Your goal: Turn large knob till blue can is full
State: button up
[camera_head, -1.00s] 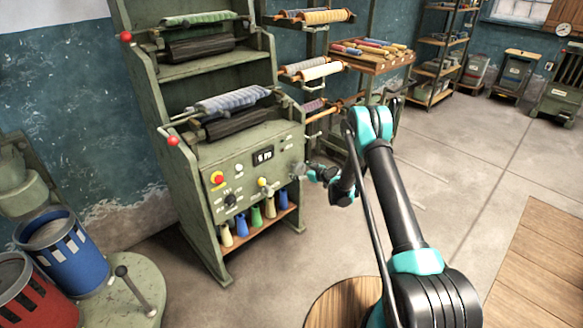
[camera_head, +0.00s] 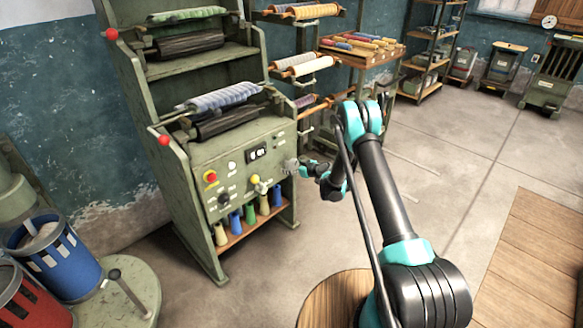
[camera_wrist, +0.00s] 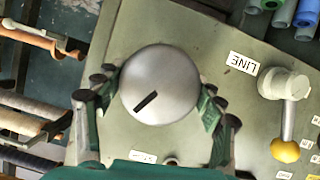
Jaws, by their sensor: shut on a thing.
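The large knob (camera_wrist: 172,78) is a silver round dial with a dark slot mark that slants in the wrist view. My gripper (camera_wrist: 157,100) is shut on it, with one finger on its left side and one on its right. In the head view my gripper (camera_head: 292,166) is at the right edge of the green machine's panel and is small there. The blue can (camera_head: 60,268) stands at the lower left, with pale material showing in its open top and through slots in its side. Its exact fill level is hard to tell.
A red can (camera_head: 32,305) stands beside the blue can, cut by the picture edge. The green machine (camera_head: 205,262) carries rollers and a small display (camera_head: 257,153). A yellow-ended lever (camera_wrist: 286,148) sits right of the knob. Open floor (camera_head: 420,190) lies to the right.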

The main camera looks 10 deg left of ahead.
jog(key=shift+m+g+y, duration=0.5)
jog(key=shift+m+g, duration=0.1)
jog(key=shift+m, duration=0.3)
jog(key=m+g+y, duration=0.1)
jog(key=m, duration=0.2)
jog(key=m+g+y, duration=0.1)
jog(key=m+y, duration=0.1)
jog(key=m, duration=0.1)
jog(key=shift+g, duration=0.3)
jog(key=shift+m+y, duration=0.5)
jog(key=shift+m, duration=0.5)
jog(key=shift+g, duration=0.3)
jog(key=o, duration=1.2)
